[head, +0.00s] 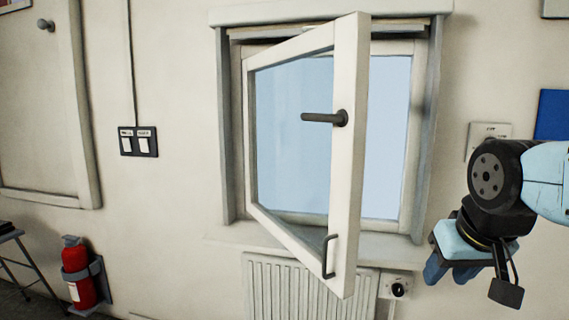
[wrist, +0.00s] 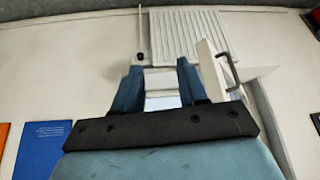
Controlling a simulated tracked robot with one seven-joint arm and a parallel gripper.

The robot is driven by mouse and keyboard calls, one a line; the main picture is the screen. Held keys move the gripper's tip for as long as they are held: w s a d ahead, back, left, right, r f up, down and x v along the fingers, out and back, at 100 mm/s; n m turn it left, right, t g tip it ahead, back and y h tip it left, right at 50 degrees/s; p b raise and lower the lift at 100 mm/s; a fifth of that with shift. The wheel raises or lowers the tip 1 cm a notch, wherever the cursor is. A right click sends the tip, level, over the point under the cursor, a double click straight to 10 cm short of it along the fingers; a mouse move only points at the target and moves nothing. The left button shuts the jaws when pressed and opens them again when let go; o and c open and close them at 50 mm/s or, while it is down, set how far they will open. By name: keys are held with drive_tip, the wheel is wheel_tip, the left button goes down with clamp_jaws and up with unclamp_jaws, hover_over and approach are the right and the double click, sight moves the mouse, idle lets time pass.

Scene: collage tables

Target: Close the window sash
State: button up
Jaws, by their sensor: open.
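The window sash (head: 347,190) stands swung open into the room, with its left edge at the window frame (head: 226,130) and its free edge towards me. A dark lever handle (head: 325,118) sits midway up the free edge, and a dark pull handle (head: 328,257) is near its bottom. My gripper (head: 452,273) is right of the sash, low, pointing down, apart from it. In the wrist view my gripper's two blue fingers (wrist: 158,75) are spread with nothing held. The sash corner (wrist: 212,72) and pull handle (wrist: 231,70) show right of the fingers there.
A white radiator (head: 280,290) is under the sill, with a dial box (head: 398,287) beside it. A wall socket plate (head: 490,130) and blue poster (head: 552,115) are behind my arm. A red fire extinguisher (head: 78,272) stands far left. Wall between extinguisher and window is mostly clear.

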drive_tip(key=c, duration=0.3)
drive_tip(key=shift+w+a, duration=0.1)
drive_tip(key=shift+w, duration=0.05)
drive_tip(key=shift+c, duration=0.8)
drive_tip(key=w+a+g+h, duration=0.1)
drive_tip(key=w+a, duration=0.1)
drive_tip(key=w+a+g+h, duration=0.1)
drive_tip(key=w+a, duration=0.2)
drive_tip(key=shift+w+a+r, duration=0.15)
drive_tip(key=shift+w, duration=0.15)
clamp_jaws()
drive_tip(key=w+a+f+m+h, duration=0.15)
drive_tip(key=w+a, duration=0.35)
drive_tip(key=a, duration=0.7)
drive_tip(key=w+a+f+h, duration=0.3)
drive_tip(key=w+a, duration=0.2)
drive_tip(key=a, duration=0.7)
drive_tip(key=w+d+f, duration=0.3)
drive_tip(key=d+f, duration=0.4)
drive_tip(key=d, duration=0.2)
drive_tip(key=shift+w+f+t, duration=0.4)
